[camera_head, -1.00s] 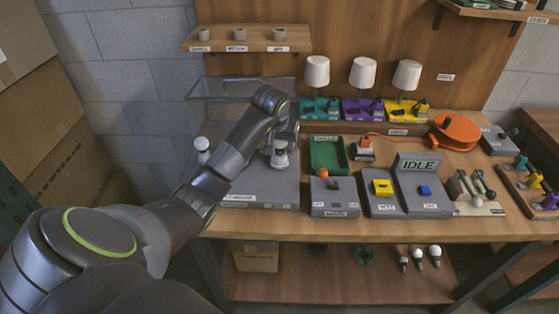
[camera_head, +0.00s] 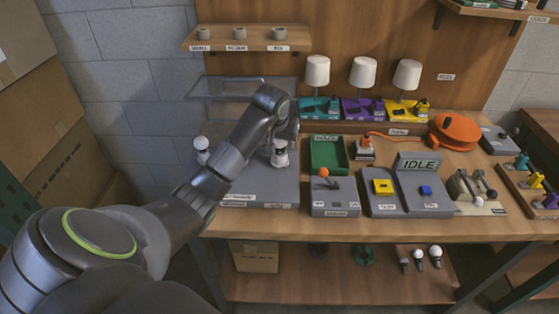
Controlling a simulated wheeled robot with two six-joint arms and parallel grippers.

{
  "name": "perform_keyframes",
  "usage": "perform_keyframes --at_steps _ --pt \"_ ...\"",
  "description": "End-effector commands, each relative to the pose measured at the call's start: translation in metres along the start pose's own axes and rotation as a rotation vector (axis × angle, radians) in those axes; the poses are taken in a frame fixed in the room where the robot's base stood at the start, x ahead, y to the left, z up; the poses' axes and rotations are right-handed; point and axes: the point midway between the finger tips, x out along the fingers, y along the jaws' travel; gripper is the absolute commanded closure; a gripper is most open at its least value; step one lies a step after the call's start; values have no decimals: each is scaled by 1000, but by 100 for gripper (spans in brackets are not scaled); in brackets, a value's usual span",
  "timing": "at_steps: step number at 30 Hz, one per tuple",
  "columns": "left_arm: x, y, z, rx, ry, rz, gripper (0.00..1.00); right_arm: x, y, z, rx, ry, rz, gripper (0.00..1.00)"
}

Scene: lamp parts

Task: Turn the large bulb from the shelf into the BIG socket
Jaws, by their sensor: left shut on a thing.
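My left gripper (camera_head: 284,133) points down over the right part of the grey board (camera_head: 262,190) at the left of the bench. It is shut on a white bulb (camera_head: 279,158), which sits low over the board, partly hidden by the gripper and wrist. I cannot tell how far the bulb is seated, and the socket under it is not clearly visible. Another white bulb (camera_head: 202,144) stands upright on a dark holder at the board's left side, behind my forearm. My right gripper is not in view.
A wall shelf (camera_head: 246,47) above carries three grey rings. Three bulbs (camera_head: 435,252) stand on the lower shelf. A green tray (camera_head: 325,153), a grey box with an orange-knobbed lever (camera_head: 335,200) and a console reading IDLE (camera_head: 418,165) lie right of the board.

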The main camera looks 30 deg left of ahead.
Motion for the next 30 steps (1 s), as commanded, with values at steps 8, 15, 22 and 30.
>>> perform_keyframes --at_steps 8,15,22,30 --pt "5 0 5 -1 -16 0 67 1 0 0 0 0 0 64" --pt "7 -1 6 32 -17 13 67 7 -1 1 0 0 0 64" --pt "8 -1 7 134 -17 59 67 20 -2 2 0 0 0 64" --pt "6 0 6 219 -16 98 67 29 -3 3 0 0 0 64"
